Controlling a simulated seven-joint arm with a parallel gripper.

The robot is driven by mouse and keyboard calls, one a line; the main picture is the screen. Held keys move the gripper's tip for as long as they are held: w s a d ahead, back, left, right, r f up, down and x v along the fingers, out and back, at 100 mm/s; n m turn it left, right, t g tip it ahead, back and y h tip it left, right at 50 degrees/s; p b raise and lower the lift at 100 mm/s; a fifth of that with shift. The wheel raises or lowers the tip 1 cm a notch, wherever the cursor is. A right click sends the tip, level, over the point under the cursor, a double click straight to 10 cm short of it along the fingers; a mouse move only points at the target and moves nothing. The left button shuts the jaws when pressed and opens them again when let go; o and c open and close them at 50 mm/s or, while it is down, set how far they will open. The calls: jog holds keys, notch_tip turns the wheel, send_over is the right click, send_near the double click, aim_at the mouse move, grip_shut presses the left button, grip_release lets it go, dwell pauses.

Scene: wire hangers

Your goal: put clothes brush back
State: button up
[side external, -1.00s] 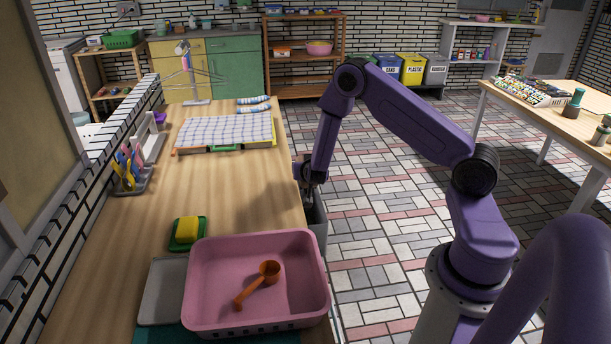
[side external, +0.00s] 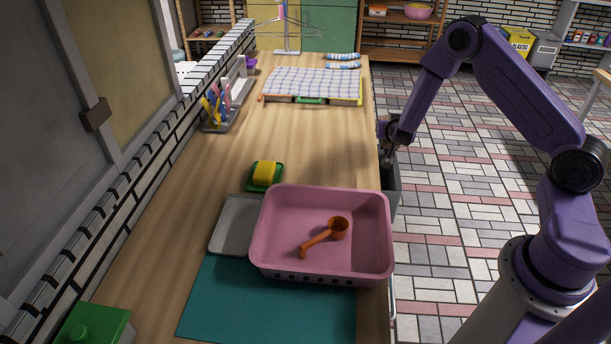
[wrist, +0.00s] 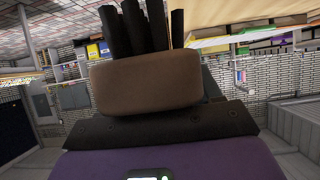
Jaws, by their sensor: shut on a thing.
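In the side view my gripper (side external: 388,157) hangs low, just off the counter's right edge, by the top of a grey bin. In the wrist view a brown block with dark upright strips behind it (wrist: 147,82) fills the middle, close to the camera. It looks like the clothes brush, and my gripper is shut on it. The fingertips are hidden behind it. In the side view the brush is too small and dark to make out.
The grey bin (side external: 391,188) stands against the counter (side external: 215,155). On the counter are a pink basin (side external: 375,240) with an orange scoop (side external: 338,229), a yellow sponge (side external: 265,172), a checked cloth (side external: 310,82), a utensil rack (side external: 222,118) and a hanger stand (side external: 285,35). The counter's middle is clear.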

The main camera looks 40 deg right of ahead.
jog(key=w+a+r+n+t, duration=0.1)
jog(key=a, duration=0.5)
jog(key=w+a+r, duration=0.2)
jog(key=a, duration=0.4)
jog(key=s+a+r+n+t+y, duration=0.15)
jog(key=s+a, duration=0.25)
jog(key=a, duration=0.7)
jog(key=s+a+r+n+y, duration=0.1)
jog(key=s+a+r, duration=0.15)
jog(key=a, duration=0.75)
jog(key=s+a+r+n+t+y, duration=0.15)
jog(key=s+a, duration=0.35)
jog(key=a, duration=0.6)
jog(key=shift+g, duration=0.5)
jog(key=w+a+f, duration=0.2)
jog(key=w+f, duration=0.1)
jog(key=w, duration=0.1)
jog(key=w+a+f, duration=0.2)
jog(key=w, duration=0.2)
jog(key=w+a+f, duration=0.2)
jog(key=w+f, duration=0.1)
jog(key=shift+w+a+f, duration=0.1)
jog(key=shift+w+f, duration=0.2)
jog(key=shift+w, duration=0.1)
jog(key=shift+w+a+f, duration=0.15)
jog(key=shift+w+f, duration=0.1)
jog(key=shift+f, duration=0.05)
jog(key=shift+w+f, duration=0.2)
jog(key=shift+f, duration=1.5)
jog(key=shift+f, duration=0.15)
